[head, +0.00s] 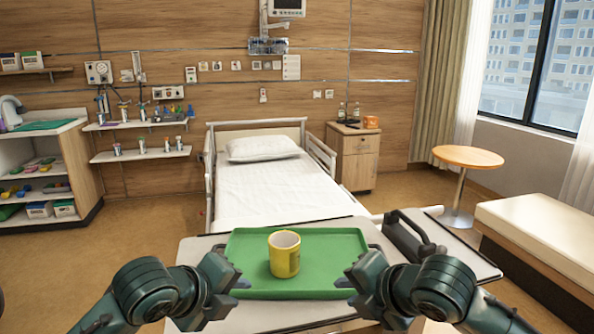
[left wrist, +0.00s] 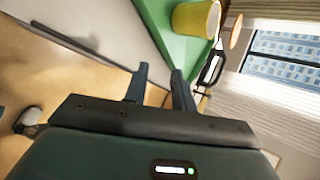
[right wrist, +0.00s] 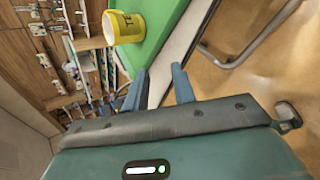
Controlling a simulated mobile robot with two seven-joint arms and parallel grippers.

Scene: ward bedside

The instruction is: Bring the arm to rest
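My left gripper (head: 238,287) is over the near left part of a green tray (head: 335,248) in the head view. Its two fingers (left wrist: 161,84) stand apart in the left wrist view, with nothing between them. My right gripper (head: 346,286) is over the near right part of the tray. Its fingers (right wrist: 159,86) also stand apart and empty in the right wrist view. A yellow mug (head: 284,256) stands upright on the tray between the grippers, touched by neither. The mug also shows in the left wrist view (left wrist: 194,18) and right wrist view (right wrist: 125,28).
The tray lies on a pale overbed table (head: 200,250) in front of a bed (head: 270,188). A dark grey handled object (head: 410,236) lies at the tray's right. A round side table (head: 468,156) and a padded bench (head: 545,235) stand at the right.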

